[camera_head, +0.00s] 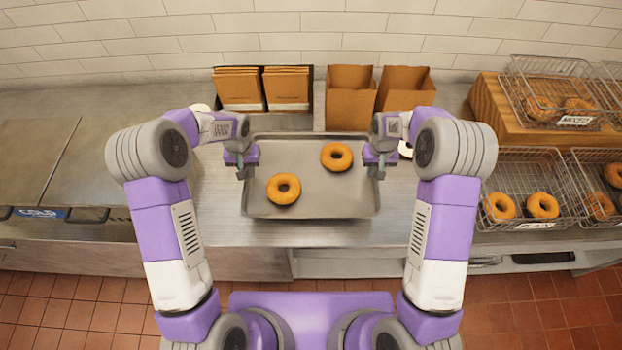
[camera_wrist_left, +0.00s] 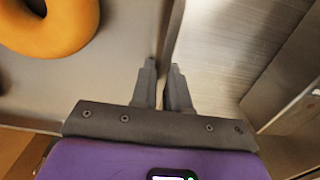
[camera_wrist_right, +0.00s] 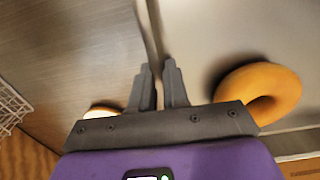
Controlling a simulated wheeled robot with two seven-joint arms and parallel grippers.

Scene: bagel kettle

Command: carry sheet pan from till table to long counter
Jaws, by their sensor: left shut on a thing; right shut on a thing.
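The sheet pan (camera_head: 310,205) is a grey metal tray with two bagels in it, one bagel (camera_head: 284,189) at the front left and one bagel (camera_head: 336,157) at the back right. It is at the long counter (camera_head: 215,225), over the steel top; whether it touches the top I cannot tell. My left gripper (camera_head: 243,172) is shut on the pan's left rim, and the rim (camera_wrist_left: 170,45) runs between its fingers in the left wrist view. My right gripper (camera_head: 378,170) is shut on the right rim, with the rim (camera_wrist_right: 152,35) between its fingers in the right wrist view.
Behind the pan stand a holder with brown paper packets (camera_head: 262,90) and two open brown boxes (camera_head: 350,97). At the right are wire baskets (camera_head: 530,185) with bagels and a wooden riser (camera_head: 490,105). The steel top at the left, with a "COLD" label (camera_head: 40,212), is clear.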

